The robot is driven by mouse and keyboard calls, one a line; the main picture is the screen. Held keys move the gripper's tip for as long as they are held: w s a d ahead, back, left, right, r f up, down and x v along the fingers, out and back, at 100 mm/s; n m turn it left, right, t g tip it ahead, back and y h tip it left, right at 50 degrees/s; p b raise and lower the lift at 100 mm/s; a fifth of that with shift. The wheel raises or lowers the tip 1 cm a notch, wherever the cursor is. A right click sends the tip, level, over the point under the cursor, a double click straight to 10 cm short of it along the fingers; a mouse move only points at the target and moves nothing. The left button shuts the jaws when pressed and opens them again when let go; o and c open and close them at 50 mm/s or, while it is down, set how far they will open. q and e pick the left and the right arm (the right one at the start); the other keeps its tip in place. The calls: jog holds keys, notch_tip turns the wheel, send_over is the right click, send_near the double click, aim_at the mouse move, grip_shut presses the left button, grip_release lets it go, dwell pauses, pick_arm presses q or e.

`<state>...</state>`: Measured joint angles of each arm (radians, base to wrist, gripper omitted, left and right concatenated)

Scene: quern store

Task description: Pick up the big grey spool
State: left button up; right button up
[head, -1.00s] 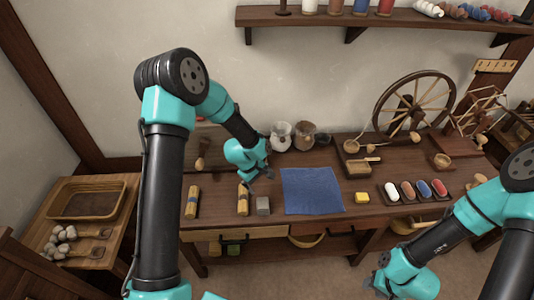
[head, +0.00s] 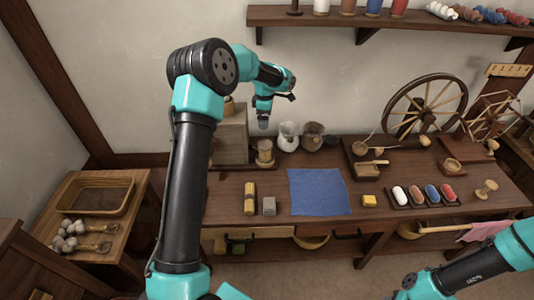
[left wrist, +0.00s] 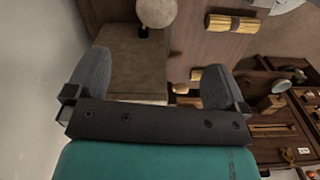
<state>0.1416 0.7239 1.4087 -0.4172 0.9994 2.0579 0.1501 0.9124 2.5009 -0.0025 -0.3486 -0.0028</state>
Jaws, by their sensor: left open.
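A large spool with a pale greyish-beige winding (head: 265,152) stands upright at the back left of the table, just right of a brown box. In the left wrist view its round top (left wrist: 157,12) shows at the upper edge, beyond the fingers. My left gripper (head: 263,124) hangs above and behind the spool in the head view, apart from it. Its two fingers (left wrist: 152,84) are spread and empty, with the box top (left wrist: 138,62) below them. My right gripper (head: 405,285) is low at the bottom edge; its jaws are too unclear to tell.
The box (head: 230,138) is partly hidden by my left arm. Two jars (head: 289,136) stand right of the spool. A wall shelf (head: 370,20) is above.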

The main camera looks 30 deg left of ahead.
aim_at(265, 144)
pick_arm(q)
notch_tip(265, 144, down, 12)
jog(key=shift+r, duration=0.15)
jog(key=shift+f, duration=0.3)
dwell(0.4)
jog(key=shift+w+a+f, duration=0.1)
jog(key=shift+f, duration=1.2)
jog(key=shift+w+a+f, duration=0.1)
jog(key=shift+f, duration=1.2)
jog(key=c, duration=1)
